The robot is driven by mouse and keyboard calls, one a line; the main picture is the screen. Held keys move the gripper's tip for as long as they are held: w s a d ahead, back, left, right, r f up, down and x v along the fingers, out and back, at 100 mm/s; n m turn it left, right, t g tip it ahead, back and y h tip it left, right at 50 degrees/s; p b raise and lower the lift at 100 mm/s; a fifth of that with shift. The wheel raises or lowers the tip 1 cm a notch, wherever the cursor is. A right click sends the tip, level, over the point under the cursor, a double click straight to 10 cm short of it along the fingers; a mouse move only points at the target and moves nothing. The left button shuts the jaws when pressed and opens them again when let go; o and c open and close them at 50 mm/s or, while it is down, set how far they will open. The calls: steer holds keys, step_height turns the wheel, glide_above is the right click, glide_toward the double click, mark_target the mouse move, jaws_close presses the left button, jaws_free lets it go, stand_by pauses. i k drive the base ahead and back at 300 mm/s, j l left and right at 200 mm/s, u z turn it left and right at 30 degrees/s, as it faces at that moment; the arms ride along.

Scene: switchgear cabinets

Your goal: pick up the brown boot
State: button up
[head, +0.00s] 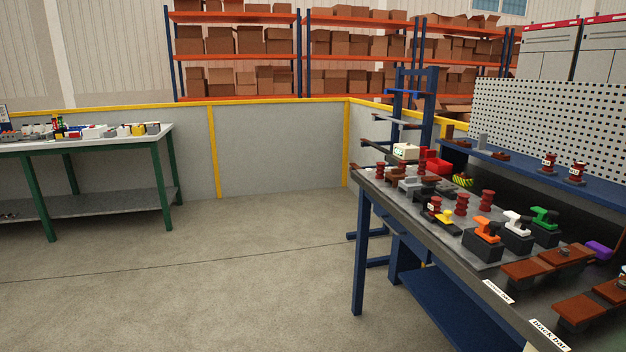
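No thing can be told for certain as the brown boot. On the right workbench (430,222) lie long red-brown bars, one near the right edge (548,262) and one nearer the front (580,312). A small brown piece (500,155) rests on the blue shelf behind. An orange piece (486,232), a white piece (517,223) and a green piece (544,217) stand on dark blocks on the bench. My gripper is not in view.
A perforated panel (550,125) rises behind. A green-legged table (90,145) with small items stands left. The concrete floor (240,270) between is clear.

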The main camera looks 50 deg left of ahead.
mark_target(396, 175)
steer(key=u, duration=0.5)
steer(key=i+l+u, duration=0.1)
steer(key=u, duration=0.35)
steer(key=i+u, duration=0.1)
steer(key=u, duration=0.4)
steer(key=i+j, duration=0.9)
steer(key=i, duration=0.15)
steer(key=i+j, duration=0.85)
steer(key=i, duration=0.15)
steer(key=i+j, duration=0.9)
steer(key=i, duration=0.15)
steer(key=i+j+z, duration=0.1)
steer(key=z, duration=0.3)
steer(key=i+j+z, duration=0.1)
steer(key=z, duration=0.3)
steer(key=i+j+z, duration=0.1)
steer(key=z, duration=0.3)
steer(key=j+z, duration=0.25)
steer(key=z, duration=0.15)
steer(key=i+l+z, duration=0.15)
steer(key=z, duration=0.25)
steer(key=i+z, duration=0.15)
steer(key=z, duration=0.25)
steer(key=i+l+z, duration=0.1)
steer(key=z, duration=0.3)
steer(key=i+j, duration=0.05)
steer(key=i, duration=0.05)
